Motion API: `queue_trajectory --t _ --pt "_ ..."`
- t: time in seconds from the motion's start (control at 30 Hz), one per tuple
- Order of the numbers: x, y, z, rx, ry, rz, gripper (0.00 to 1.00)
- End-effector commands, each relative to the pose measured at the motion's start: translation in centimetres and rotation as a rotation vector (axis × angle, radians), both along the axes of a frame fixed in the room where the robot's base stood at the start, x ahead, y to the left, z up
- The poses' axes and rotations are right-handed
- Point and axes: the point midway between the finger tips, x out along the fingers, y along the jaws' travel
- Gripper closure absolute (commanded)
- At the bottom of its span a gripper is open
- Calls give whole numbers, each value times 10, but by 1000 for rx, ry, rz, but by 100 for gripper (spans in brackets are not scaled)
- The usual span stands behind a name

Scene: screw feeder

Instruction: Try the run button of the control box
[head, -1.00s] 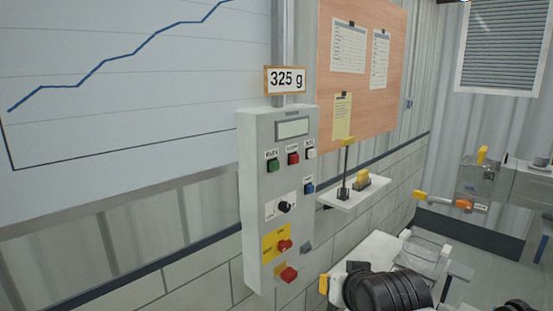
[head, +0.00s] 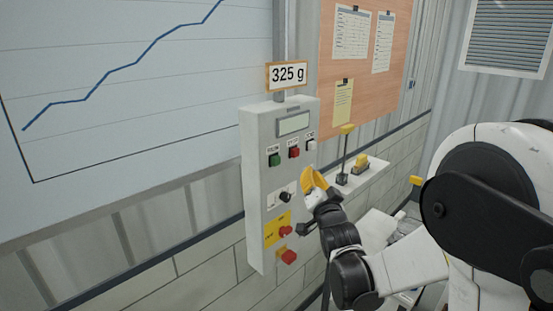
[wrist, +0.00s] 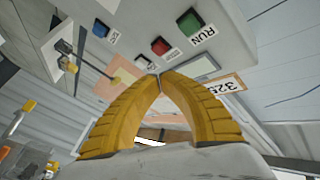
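The grey control box (head: 255,215) is on the wall in the head view, upright, with a small display (head: 293,124) near its top. Its green button (head: 274,160) is at the upper left of the panel; in the wrist view this green button (wrist: 189,23) has a RUN label and appears upside down. My gripper (head: 308,174) is in front of the box's right edge, below and right of the green button, and hides the blue button there. In the wrist view my gripper's yellow fingers (wrist: 160,76) meet at their tips with nothing between them, apart from the buttons.
A red button (head: 294,153) and a white button (head: 311,145) sit beside the green one. Below are a black knob (head: 286,197) and two red knobs. The blue button (wrist: 100,28) shows in the wrist view. A shelf (head: 374,175) is right of the box.

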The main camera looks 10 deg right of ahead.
Motion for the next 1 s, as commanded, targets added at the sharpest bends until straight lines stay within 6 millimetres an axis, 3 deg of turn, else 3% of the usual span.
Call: queue_trajectory --t 0.47,1.0 --pt "8 6 0 0 0 1 100" --pt "60 44 0 0 1 1 100"
